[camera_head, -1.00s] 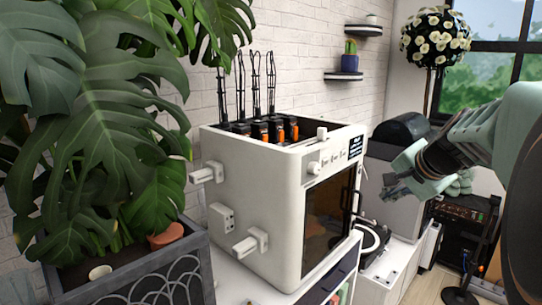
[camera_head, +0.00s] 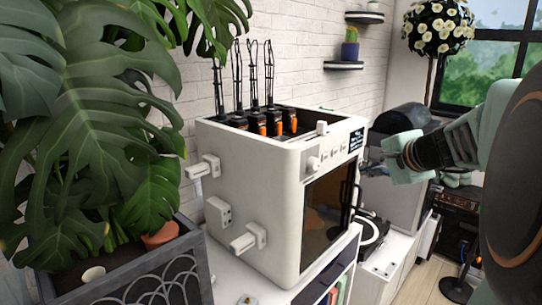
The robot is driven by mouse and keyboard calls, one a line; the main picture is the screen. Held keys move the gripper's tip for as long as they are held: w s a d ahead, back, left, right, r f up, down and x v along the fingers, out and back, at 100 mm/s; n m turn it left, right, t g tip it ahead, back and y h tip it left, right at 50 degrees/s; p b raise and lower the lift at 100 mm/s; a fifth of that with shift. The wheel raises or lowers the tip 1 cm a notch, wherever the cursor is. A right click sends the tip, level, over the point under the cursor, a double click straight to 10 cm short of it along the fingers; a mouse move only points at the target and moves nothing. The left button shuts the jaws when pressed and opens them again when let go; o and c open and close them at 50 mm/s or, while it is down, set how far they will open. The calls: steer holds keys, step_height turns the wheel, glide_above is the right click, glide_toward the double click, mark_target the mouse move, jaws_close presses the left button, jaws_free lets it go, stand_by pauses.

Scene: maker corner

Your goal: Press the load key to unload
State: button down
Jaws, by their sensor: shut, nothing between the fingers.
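The white boxy machine (camera_head: 252,190) stands on a white cabinet in the middle of the view. Its front panel has a round knob (camera_head: 313,163), a row of small keys (camera_head: 335,152) and a dark display (camera_head: 356,140) with white text. The key labels are too small to read, so I cannot tell which is the load key. My gripper (camera_head: 368,166) is shut and empty, at the right of the panel, just below the display. Its tips point left at the panel; I cannot tell whether they touch it.
A dark glass door (camera_head: 327,210) with a handle is below the panel. Orange-marked spools or modules (camera_head: 272,123) with black stalks sit on top. A large leafy plant (camera_head: 95,130) fills the left. A turntable (camera_head: 371,232) stands right of the machine.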

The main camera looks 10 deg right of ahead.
mark_target(325, 157)
steer(key=w+a+p, duration=0.2)
steer(key=w+a, duration=0.3)
steer(key=w, duration=0.1)
steer(key=shift+w+p, duration=0.35)
steer(key=shift+a, duration=0.15)
stand_by(1.2)
steer(key=shift+w+a, duration=0.15)
steer(key=shift+w, duration=0.15)
steer(key=shift+w+a, duration=0.3)
stand_by(0.6)
steer(key=shift+s+d, duration=0.1)
stand_by(0.3)
steer(key=shift+s+d+b, duration=0.4)
steer(key=shift+s+b, duration=0.05)
steer(key=shift+s, duration=0.1)
